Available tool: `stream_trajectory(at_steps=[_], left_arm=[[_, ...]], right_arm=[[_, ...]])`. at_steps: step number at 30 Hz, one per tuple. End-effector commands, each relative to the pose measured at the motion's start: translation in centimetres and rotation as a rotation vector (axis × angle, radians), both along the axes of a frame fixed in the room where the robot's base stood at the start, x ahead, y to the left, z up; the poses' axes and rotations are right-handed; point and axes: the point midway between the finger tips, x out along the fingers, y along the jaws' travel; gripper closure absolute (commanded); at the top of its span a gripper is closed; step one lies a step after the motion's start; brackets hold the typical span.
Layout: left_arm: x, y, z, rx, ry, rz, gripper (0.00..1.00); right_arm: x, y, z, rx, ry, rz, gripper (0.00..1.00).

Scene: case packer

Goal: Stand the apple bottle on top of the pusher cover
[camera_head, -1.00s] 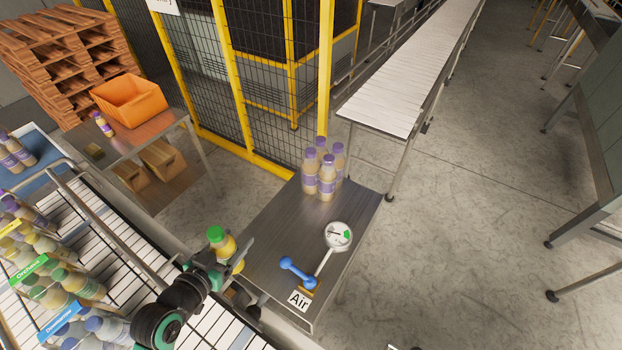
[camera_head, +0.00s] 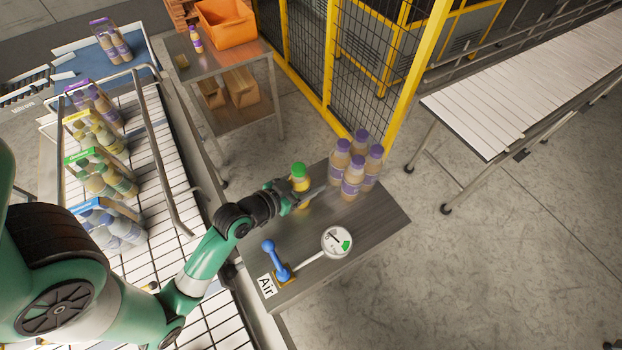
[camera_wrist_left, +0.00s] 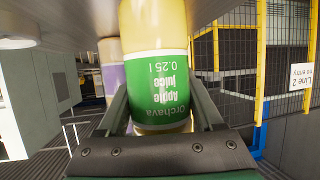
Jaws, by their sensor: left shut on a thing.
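The apple bottle (camera_head: 300,184) has a green cap and yellow juice. Its green label, reading "Apple juice", appears upside down in the left wrist view (camera_wrist_left: 162,85). My left gripper (camera_head: 290,198) is shut around the bottle and holds it roughly upright. The bottle is over the grey metal top (camera_head: 365,225), which I take for the pusher cover. I cannot tell whether its base touches that top. My right gripper is not in view.
Several purple-capped bottles (camera_head: 352,178) stand close right of the apple bottle. A blue lever (camera_head: 272,256) and round gauge (camera_head: 337,242) occupy the top's front. Its right side is clear. A yellow-framed mesh fence (camera_head: 345,70) stands behind.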

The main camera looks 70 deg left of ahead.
Motion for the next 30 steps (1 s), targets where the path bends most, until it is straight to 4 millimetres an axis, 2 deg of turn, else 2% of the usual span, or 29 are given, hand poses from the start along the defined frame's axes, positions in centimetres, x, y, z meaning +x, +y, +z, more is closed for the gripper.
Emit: stream_trajectory(at_steps=[9,10,15,23,30], left_arm=[[0.0,0.0,-0.3,0.001,-0.004,0.000,1.00],[0.0,0.0,-0.4,0.001,-0.002,0.000,0.30],[0.0,0.0,-0.3,0.001,-0.002,0.000,0.02],[0.0,0.0,-0.2,0.002,-0.002,0.000,0.02],[-0.4,-0.8,1.0,0.002,-0.001,-0.015,0.02]], right_arm=[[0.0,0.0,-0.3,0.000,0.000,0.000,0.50],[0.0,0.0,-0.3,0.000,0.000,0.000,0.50],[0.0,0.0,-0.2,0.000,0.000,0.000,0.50],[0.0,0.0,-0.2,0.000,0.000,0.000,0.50],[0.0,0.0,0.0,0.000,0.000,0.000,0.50]])
